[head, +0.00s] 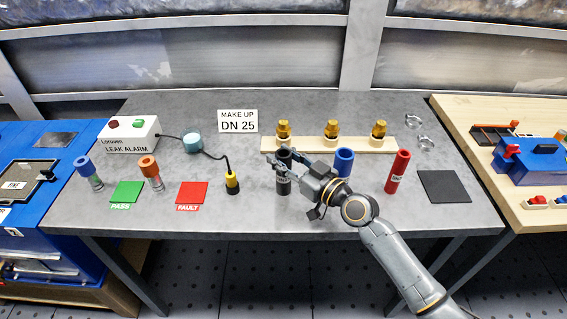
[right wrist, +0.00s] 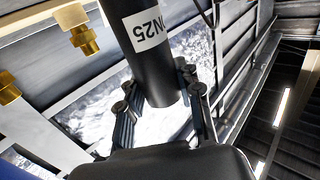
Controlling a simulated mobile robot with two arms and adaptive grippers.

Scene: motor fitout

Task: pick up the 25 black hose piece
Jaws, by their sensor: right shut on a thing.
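The black hose piece (head: 283,186) stands upright on the grey table in the head view, left of the blue and red hose pieces. In the right wrist view the black hose piece (right wrist: 150,55) carries a white label reading DN25. My right gripper (head: 283,168) reaches in from the right and is shut on it. In the right wrist view the fingers of my right gripper (right wrist: 158,98) sit on both sides of the tube near its end. My left gripper is not in view.
A blue hose piece (head: 344,162) and a red hose piece (head: 397,172) stand close to the right. Behind is a wooden rack (head: 272,144) with brass fittings (head: 331,129). A yellow-black probe (head: 232,182) stands at left; a black mat (head: 444,187) lies at right.

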